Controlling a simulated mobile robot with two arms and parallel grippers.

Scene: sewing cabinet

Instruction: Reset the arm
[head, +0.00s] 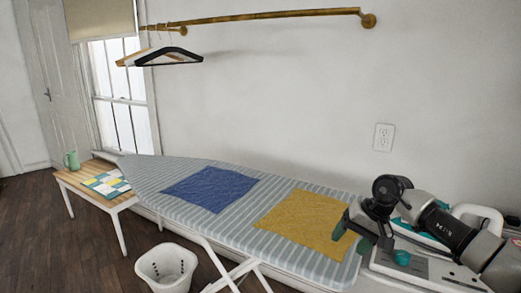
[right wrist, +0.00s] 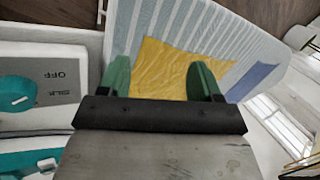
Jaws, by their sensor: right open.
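My right gripper (head: 364,232) is at the right end of the ironing board (head: 150,172), just above its edge. In the right wrist view its two green fingers (right wrist: 162,78) are spread apart with nothing between them. The yellow cloth (head: 300,215) lies flat on the board below and beyond the fingers. The blue cloth (head: 210,188) lies flat further left on the board. My right arm comes in from the right, over the iron station. My left gripper is not in view.
A white and teal iron (head: 478,217) stands on its base with a teal dial (head: 401,257) at the right. A white basket (head: 167,268) is on the floor. A small wooden table (head: 70,178) holds papers and a green jug (head: 71,160). Hangers (head: 165,57) hang from a wall rail.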

